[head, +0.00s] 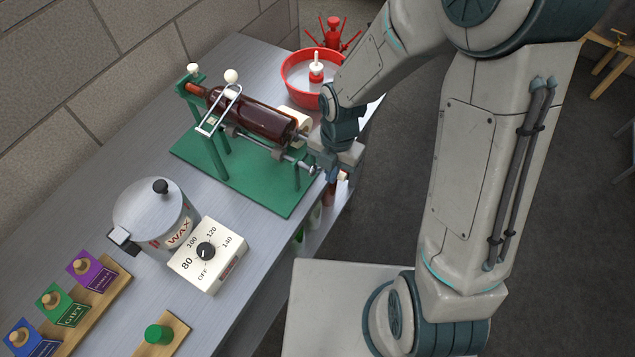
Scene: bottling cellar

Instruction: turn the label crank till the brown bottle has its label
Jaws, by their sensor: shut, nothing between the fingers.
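The brown bottle (253,117) lies on its side in the green labelling machine (240,181), its neck toward the upper left. I see no label on the side that shows. A wire frame with a white knob (231,76) crosses the bottle near its shoulder. A cream roll (297,117) sits behind the bottle's base end. The metal crank (311,168) is at the machine's right end. My gripper (333,175) points down right beside the crank and is shut with nothing held. My wrist hides part of the crank, and I cannot tell whether they touch.
A red basin (290,79) stands behind my wrist. A wax pot (150,218) and a white dial box (209,257) stand in front of the machine. Stamps on wooden racks (108,290) lie at the lower left. The bench edge runs close below my gripper.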

